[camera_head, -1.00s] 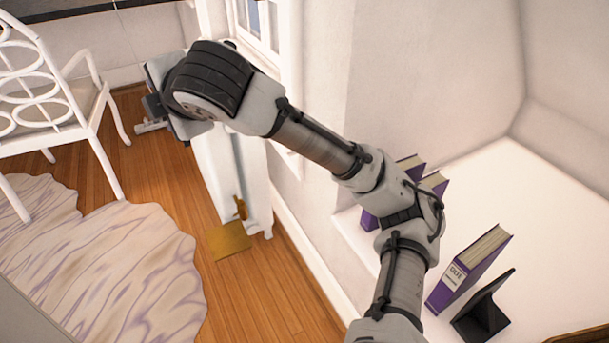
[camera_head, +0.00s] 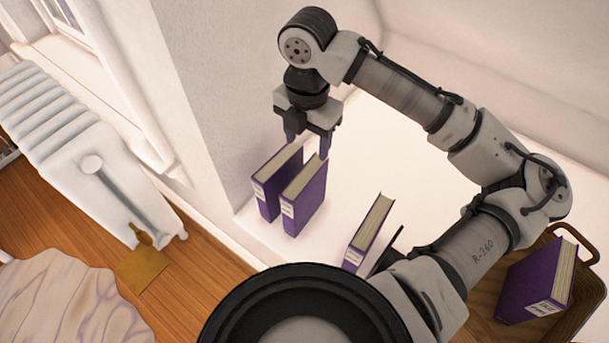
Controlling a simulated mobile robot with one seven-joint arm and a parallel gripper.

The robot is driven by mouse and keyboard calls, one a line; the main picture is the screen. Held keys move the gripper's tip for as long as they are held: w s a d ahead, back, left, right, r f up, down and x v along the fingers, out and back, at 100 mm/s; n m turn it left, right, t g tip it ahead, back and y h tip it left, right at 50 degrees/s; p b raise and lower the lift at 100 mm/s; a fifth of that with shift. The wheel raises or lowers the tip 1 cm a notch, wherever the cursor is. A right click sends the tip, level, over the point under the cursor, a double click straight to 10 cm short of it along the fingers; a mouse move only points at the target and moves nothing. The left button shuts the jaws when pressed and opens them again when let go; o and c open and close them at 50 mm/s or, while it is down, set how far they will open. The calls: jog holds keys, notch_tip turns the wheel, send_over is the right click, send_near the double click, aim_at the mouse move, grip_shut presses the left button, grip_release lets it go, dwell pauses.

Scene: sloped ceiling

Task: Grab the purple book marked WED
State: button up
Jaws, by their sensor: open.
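Several purple books with white spine labels are in view, and the lettering is too small to tell which reads WED. Two stand upright side by side on the white ledge, a left book (camera_head: 266,202) and a right book (camera_head: 310,203). A third book (camera_head: 372,230) stands farther right on the ledge. A fourth book (camera_head: 533,280) stands in a brown tray at the right. My gripper (camera_head: 308,147) is open and points down just above the tops of the left pair, with nothing visible between its fingers. I cannot tell whether a finger touches a book.
A black bookend (camera_head: 388,252) leans beside the third book. The wooden tray (camera_head: 592,322) is at the right edge. A wall corner (camera_head: 205,110) rises left of the pair. A white radiator (camera_head: 75,140) stands on the floor. The ledge (camera_head: 345,175) between pair and third book is clear.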

aim_at(305, 175)
notch_tip(305, 175, down, 8)
jog(key=shift+s+f+b, duration=0.15)
jog(key=shift+f+b, duration=0.1)
jog(key=shift+b, duration=0.45)
jog(key=shift+a+f+b, duration=0.15)
jog(key=shift+f+b, duration=0.2)
jog(key=shift+f, duration=2.25)
grip_shut()
